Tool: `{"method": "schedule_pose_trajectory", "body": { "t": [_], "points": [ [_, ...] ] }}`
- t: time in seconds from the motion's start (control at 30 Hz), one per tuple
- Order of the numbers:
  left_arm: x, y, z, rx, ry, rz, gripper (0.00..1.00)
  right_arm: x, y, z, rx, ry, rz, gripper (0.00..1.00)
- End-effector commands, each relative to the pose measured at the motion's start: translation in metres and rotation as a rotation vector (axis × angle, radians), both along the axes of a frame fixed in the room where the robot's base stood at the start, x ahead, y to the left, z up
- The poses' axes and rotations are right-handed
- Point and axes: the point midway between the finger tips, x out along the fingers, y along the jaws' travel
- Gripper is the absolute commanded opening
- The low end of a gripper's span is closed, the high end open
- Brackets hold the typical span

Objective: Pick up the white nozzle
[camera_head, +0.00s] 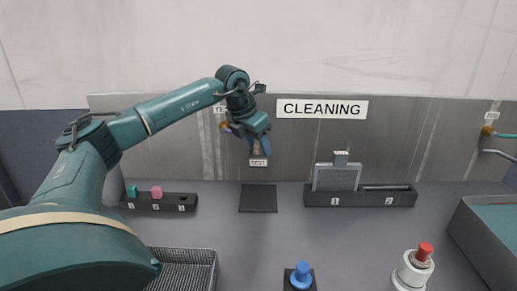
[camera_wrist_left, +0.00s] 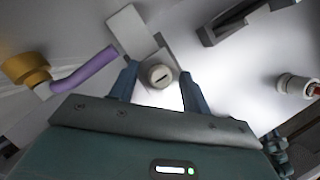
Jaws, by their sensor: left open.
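My left gripper (camera_head: 258,148) is open in front of the back wall, pointing down above a black square pad (camera_head: 258,198). In the left wrist view, a pale round piece with a dark slot in its end (camera_wrist_left: 160,75), which looks like the white nozzle, sits between the two spread fingers. I cannot tell whether either finger touches it. A pale rectangular plate (camera_wrist_left: 127,31) shows just beyond it. In the head view my gripper mostly hides the piece. My right gripper is in neither view.
A purple hose (camera_wrist_left: 88,70) with a gold fitting (camera_wrist_left: 25,68) is left of the fingers. Below are a numbered black rack (camera_head: 158,203), a wire basket (camera_head: 205,255), a blue knob (camera_head: 301,272), a red-topped white piece (camera_head: 414,270), a black holder (camera_head: 375,200) and a grey bin (camera_head: 468,232).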

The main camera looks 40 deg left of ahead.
Motion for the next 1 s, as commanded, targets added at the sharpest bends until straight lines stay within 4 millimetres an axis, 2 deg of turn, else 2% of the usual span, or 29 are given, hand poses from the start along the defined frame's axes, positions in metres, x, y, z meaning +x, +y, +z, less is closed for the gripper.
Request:
{"method": "schedule_pose_trajectory", "body": {
  "t": [0.13, 0.7, 1.0],
  "points": [
    [0.0, 0.0001, 0.0, 0.0, 0.0, 0.0, 0.47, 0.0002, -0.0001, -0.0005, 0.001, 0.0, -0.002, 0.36],
    [-0.0002, 0.0002, 0.0005, 0.0, 0.0, 0.0, 0.0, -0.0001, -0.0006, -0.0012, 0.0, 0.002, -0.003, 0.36],
    [0.0004, 0.0001, 0.0044, 0.0, -0.002, 0.0, 0.0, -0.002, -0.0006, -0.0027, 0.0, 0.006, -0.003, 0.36]
  ]
}}
